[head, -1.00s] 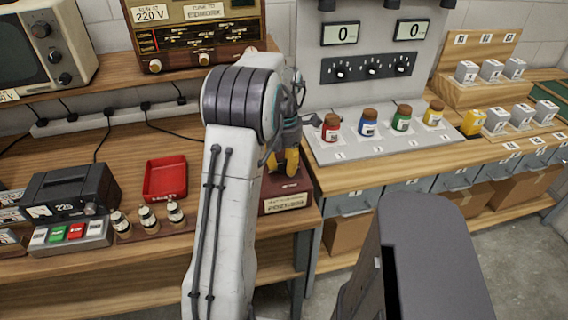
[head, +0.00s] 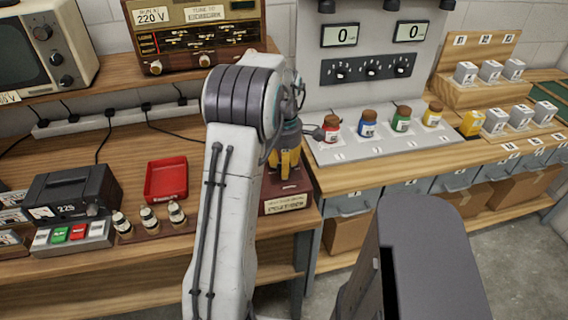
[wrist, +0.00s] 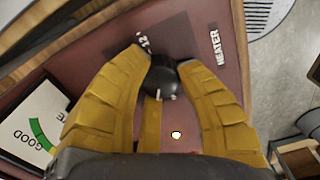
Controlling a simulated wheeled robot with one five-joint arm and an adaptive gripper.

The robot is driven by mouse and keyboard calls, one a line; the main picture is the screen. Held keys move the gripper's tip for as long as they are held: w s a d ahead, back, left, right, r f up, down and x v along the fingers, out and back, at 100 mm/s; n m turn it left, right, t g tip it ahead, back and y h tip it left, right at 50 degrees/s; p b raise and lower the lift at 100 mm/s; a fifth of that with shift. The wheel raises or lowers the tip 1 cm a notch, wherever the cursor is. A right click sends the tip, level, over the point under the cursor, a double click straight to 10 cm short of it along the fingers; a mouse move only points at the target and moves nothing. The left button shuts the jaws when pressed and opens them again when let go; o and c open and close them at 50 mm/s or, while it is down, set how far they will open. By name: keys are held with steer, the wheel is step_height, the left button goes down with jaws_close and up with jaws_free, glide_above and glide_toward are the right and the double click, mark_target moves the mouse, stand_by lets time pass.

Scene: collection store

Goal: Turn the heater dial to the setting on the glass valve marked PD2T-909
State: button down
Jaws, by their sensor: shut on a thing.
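My gripper (head: 286,165) points down over a dark red box (head: 288,197) at the right end of the wooden bench. In the wrist view, the yellow fingers of my gripper (wrist: 163,70) are shut on the black heater dial (wrist: 163,80). A label reading HEATER (wrist: 216,48) lies right of the dial, and a small number shows just beyond it, partly hidden. Several other scale marks are covered by the fingers. Three small glass valves (head: 147,217) with pale labels stand in a row on the bench; their markings are too small to read.
A lit lamp (wrist: 176,135) and a GOOD meter (wrist: 32,125) show on the red box. A red tray (head: 166,180) and a black tester (head: 70,190) stand on the bench left of my arm. Coloured jars (head: 368,124) stand on a grey panel to the right.

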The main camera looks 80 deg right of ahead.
steer(key=c, duration=2)
jaws_free()
steer(key=m, duration=0.7)
steer(key=shift+f+p, duration=0.15)
steer(key=shift+p, duration=0.2)
steer(key=m, duration=0.7)
steer(key=shift+a+m, duration=0.1)
steer(key=shift+m, duration=0.3)
steer(key=m, duration=0.3)
steer(key=shift+m, duration=0.3)
steer(key=m, duration=0.3)
steer(key=shift+m+p, duration=0.3)
steer(key=m, duration=0.4)
steer(key=shift+m, duration=1.7)
